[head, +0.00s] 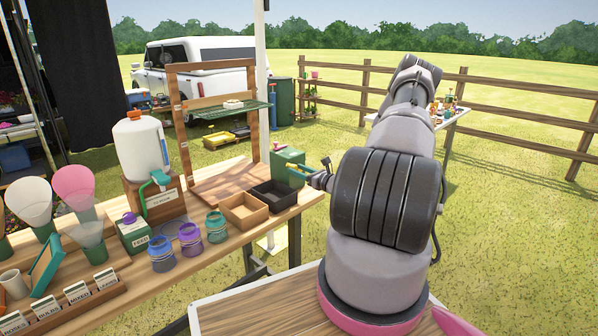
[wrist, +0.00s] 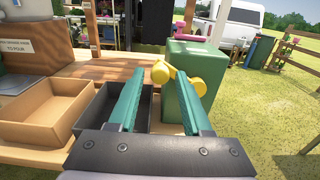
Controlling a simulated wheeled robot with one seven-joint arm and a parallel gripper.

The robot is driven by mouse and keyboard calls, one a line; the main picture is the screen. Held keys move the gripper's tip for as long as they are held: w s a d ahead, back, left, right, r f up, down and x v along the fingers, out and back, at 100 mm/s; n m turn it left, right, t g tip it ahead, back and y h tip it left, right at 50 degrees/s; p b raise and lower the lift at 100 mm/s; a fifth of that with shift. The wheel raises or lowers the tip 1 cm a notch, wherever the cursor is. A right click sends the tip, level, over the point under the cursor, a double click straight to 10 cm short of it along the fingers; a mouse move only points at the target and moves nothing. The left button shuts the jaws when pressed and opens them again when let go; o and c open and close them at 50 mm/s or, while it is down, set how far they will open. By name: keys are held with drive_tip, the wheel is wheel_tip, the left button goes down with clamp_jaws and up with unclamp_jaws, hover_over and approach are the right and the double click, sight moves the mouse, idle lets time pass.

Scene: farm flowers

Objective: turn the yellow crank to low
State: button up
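The yellow crank (wrist: 198,87) is on the face of a green box (wrist: 186,53) at the table's right end. Its round knob (wrist: 160,73) shows between my fingertips, and its hub is just right of my right finger. The box also shows in the head view (head: 284,158), where the crank is small and partly covered by my gripper (head: 314,171). In the wrist view my gripper (wrist: 162,78) is open, its two teal fingers apart around the knob's position. I cannot tell whether either finger touches the crank. No low mark is readable.
A black tray (head: 274,195) and a tan tray (head: 243,210) sit left of the box. A white dispenser (head: 139,150), jars and a wooden frame (head: 171,120) stand further left on the table. Open grass lies right of the box.

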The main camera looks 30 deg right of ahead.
clamp_jaws()
idle(1.2)
